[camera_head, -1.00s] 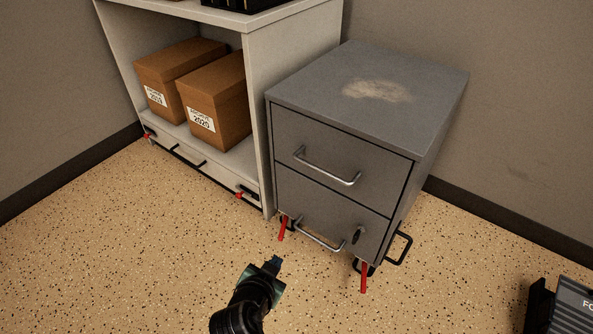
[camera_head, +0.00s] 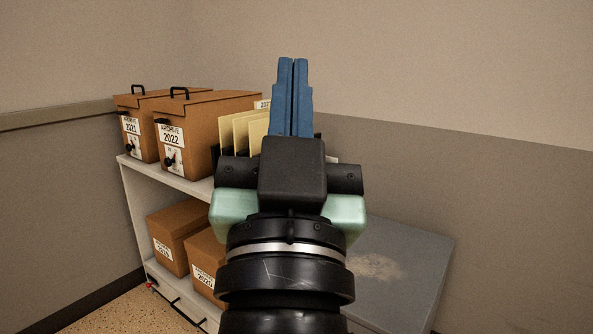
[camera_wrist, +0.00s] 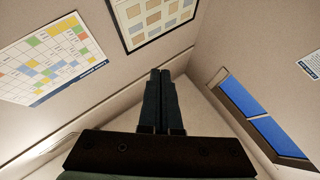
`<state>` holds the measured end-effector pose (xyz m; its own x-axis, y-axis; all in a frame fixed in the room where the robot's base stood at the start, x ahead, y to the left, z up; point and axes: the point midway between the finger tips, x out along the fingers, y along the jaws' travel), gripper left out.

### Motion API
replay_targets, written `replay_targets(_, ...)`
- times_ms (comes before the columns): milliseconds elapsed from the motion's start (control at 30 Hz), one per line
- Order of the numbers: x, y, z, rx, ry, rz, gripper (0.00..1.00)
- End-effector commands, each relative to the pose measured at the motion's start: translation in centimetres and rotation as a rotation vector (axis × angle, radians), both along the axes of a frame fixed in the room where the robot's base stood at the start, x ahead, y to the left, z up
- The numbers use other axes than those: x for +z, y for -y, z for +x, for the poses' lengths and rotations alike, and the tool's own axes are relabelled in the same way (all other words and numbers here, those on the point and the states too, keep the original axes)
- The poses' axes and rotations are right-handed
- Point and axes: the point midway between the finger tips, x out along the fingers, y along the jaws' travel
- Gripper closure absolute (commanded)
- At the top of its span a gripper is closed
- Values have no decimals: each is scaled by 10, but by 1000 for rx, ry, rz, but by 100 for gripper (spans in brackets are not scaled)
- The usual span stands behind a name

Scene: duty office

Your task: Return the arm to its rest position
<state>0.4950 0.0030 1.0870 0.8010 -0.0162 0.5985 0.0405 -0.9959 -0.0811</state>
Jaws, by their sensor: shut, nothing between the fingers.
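My gripper (camera_head: 292,62) stands upright in the middle of the head view, its blue fingers pressed together with nothing between them. My arm rises from the bottom edge below it and hides part of the shelf and the cabinet top. In the wrist view the dark shut fingers (camera_wrist: 161,75) point up toward the corner of the room, clear of any object.
A shelf unit (camera_head: 133,195) holds archive boxes (camera_head: 185,140) on top and brown boxes (camera_head: 178,232) below. Yellowish folders (camera_head: 240,133) stand behind my gripper. A grey cabinet (camera_head: 408,255) is at right. Wall charts (camera_wrist: 50,58) and a blue-paned window (camera_wrist: 262,120) show in the wrist view.

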Motion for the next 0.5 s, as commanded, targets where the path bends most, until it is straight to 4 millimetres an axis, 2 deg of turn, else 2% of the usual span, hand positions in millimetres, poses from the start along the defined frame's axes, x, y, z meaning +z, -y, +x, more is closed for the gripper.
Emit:
replay_targets(33,41,4,-27,-22,87,-34,100)
replay_targets(100,80,5,-65,-56,198,-84,100)
replay_targets(200,116,4,-57,-51,175,-82,100)
replay_targets(500,207,3,-56,-49,171,-80,100)
